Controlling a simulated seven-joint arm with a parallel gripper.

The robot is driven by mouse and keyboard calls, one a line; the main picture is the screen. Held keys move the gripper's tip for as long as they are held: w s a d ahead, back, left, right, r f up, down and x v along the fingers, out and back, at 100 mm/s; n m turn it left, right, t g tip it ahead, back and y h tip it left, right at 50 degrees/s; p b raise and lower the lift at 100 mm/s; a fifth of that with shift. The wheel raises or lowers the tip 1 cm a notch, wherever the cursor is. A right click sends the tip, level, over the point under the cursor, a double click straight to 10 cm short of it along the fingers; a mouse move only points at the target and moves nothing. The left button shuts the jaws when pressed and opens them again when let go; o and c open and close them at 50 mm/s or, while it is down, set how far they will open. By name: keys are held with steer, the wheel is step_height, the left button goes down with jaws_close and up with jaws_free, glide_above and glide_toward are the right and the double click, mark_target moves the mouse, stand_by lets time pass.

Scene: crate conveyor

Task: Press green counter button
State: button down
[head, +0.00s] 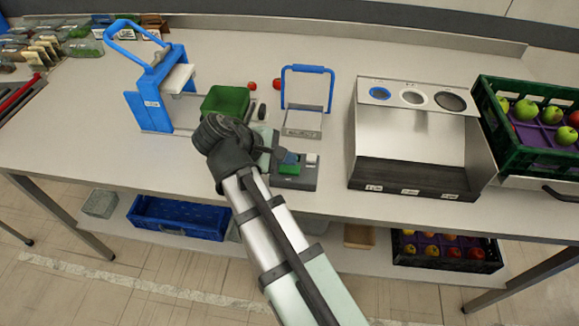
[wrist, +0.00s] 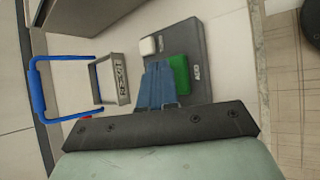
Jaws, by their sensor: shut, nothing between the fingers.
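The green counter button (head: 289,170) sits on a dark grey button box (head: 308,182) on the bench, with a white button (head: 311,158) beside it. In the wrist view the green button (wrist: 180,74) shows just right of my blue fingers, and the white button (wrist: 148,45) lies beyond the tips. My gripper (head: 290,158) is shut and empty, its fingers side by side over the box; they also show in the wrist view (wrist: 158,68). The fingers cover part of the box. I cannot tell whether they touch it.
A metal chute unit (head: 409,142) stands close on the right, and a green crate of apples (head: 488,100) is farther right. A taller blue-handled device (head: 150,88) stands at left.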

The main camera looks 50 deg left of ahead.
mark_target(286, 170)
steer(key=shift+f, duration=0.1)
steer(key=shift+f, duration=0.3)
steer(key=shift+f, duration=0.5)
stand_by(0.8)
steer(key=shift+r, duration=0.15)
stand_by(0.3)
steer(key=shift+r, duration=0.8)
steer(key=shift+r, duration=2.5)
